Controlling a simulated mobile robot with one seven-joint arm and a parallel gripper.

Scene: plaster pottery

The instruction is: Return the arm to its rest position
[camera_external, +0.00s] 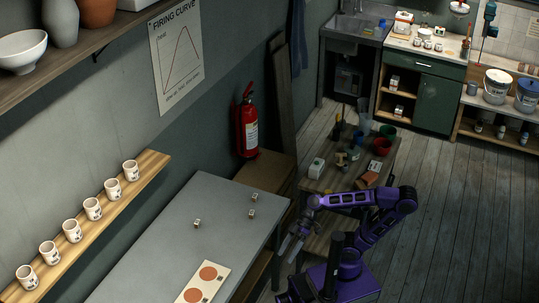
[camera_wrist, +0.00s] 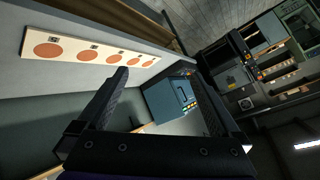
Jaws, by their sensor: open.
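My purple arm (camera_external: 376,198) stands to the right of the grey table, bent at the elbow. My gripper (camera_external: 289,250) hangs near the table's right edge with its fingers pointing down and left. In the wrist view my gripper (camera_wrist: 157,76) has its two dark fingers wide apart, with nothing held between them. Its height above the table edge is hard to judge.
A cluttered wooden bench (camera_external: 318,187) stands behind my arm. Wooden floor (camera_external: 450,220) is clear to the right.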

